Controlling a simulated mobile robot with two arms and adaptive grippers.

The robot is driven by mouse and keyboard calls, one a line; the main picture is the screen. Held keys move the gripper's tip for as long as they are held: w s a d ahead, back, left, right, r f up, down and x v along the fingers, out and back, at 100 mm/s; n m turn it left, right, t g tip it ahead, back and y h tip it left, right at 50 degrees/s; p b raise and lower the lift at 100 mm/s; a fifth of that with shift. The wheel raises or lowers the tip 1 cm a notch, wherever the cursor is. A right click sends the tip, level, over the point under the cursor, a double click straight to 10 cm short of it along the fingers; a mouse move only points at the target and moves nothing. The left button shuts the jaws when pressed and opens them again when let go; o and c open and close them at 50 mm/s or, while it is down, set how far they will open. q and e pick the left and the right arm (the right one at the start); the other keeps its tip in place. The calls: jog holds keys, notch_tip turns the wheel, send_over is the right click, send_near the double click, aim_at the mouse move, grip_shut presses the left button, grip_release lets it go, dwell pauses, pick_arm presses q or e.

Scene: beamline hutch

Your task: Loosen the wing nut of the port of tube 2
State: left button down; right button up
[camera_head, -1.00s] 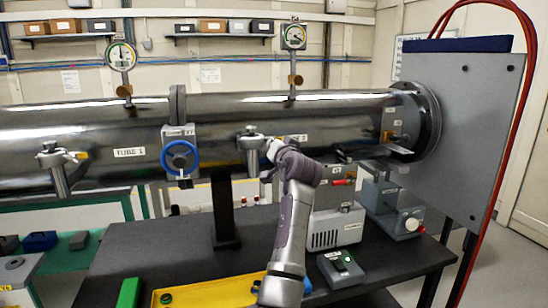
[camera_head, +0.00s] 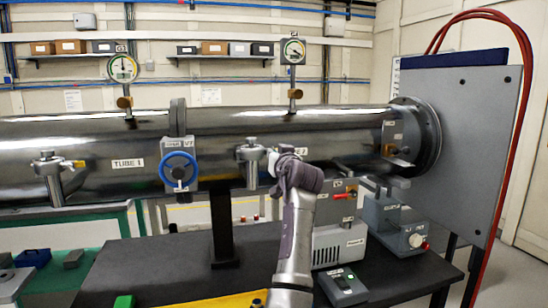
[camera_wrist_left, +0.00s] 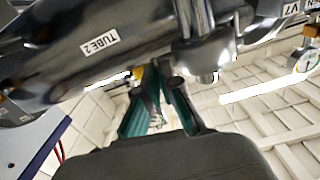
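The tube 2 port (camera_head: 251,166) is a metal stub with a cap, hanging under the long shiny tube left of the TUBE 2 label. It also shows in the left wrist view (camera_wrist_left: 205,55). My left gripper (camera_head: 277,160) is at the right side of this port and covers its wing nut in the head view. In the left wrist view, its green-sided fingers (camera_wrist_left: 163,80) are apart, just below the tube. A small yellow part (camera_wrist_left: 137,73), possibly the wing nut, shows beside one fingertip. I cannot tell whether they touch. My right gripper is out of view.
A blue handwheel valve (camera_head: 179,169) and the tube 1 port (camera_head: 49,178) lie to the left. Pressure gauges (camera_head: 293,52) stand above the tube. Grey pump boxes (camera_head: 340,243) sit on the black table (camera_head: 180,264) below. A grey panel (camera_head: 462,140) closes the right.

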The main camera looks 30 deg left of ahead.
pick_arm(q)
jog(key=c, duration=1.4)
grip_release()
jog(key=shift+o, duration=0.2)
jog(key=s+d+m+p, duration=0.9)
jog(key=d+m+p, duration=0.15)
jog(key=m, duration=0.35)
jog(key=w+d+f+m+h, duration=0.1)
jog(key=d+f+h, duration=0.1)
jog(key=f, duration=0.8)
jog(key=w+d+f+m+h+b, duration=0.1)
jog(key=w+d+f+h, duration=0.1)
jog(key=f, duration=0.9)
jog(key=w+d+f+m+h+b, duration=0.1)
jog(key=d+f+h, duration=0.2)
jog(key=f, duration=0.8)
jog(key=shift+w+d+m, duration=0.2)
jog(key=shift+d+m, duration=0.1)
jog(key=shift+d, duration=0.35)
